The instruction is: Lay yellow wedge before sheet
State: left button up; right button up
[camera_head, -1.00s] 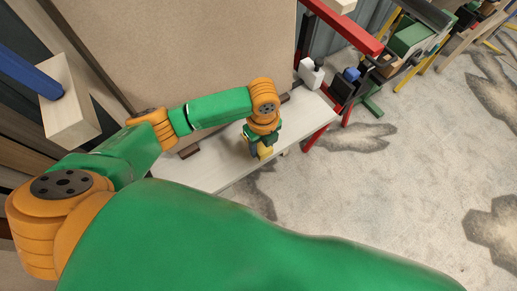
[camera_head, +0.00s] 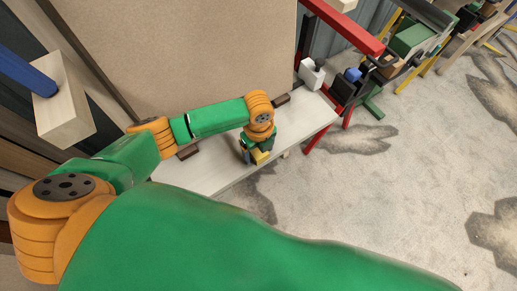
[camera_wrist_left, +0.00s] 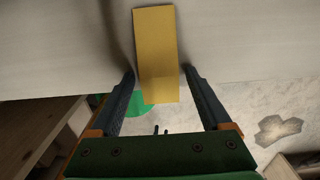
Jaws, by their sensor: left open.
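The yellow wedge (camera_head: 260,156) lies on the pale bench top near its front edge, in front of the large brown sheet (camera_head: 180,50). In the left wrist view the wedge (camera_wrist_left: 157,50) is a long flat yellow piece, its near end between my fingers. My left gripper (camera_head: 259,160) is low over the bench at the wedge. Its fingers (camera_wrist_left: 158,75) are open, one on each side of the wedge, with narrow gaps showing. The wedge's underside is hidden. My right gripper is not in view.
The bench (camera_head: 222,176) has bare room left of the wedge. Dark blocks (camera_head: 188,152) and (camera_head: 282,100) sit by the sheet's foot. A red clamp frame (camera_head: 345,30) and a white block (camera_head: 311,74) stand at the right end. Open floor lies to the right.

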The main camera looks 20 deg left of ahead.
aim_at(259, 151)
pick_arm(q)
notch_tip(259, 151, up, 12)
jog(key=p, duration=0.3)
jog(key=shift+r, duration=0.2)
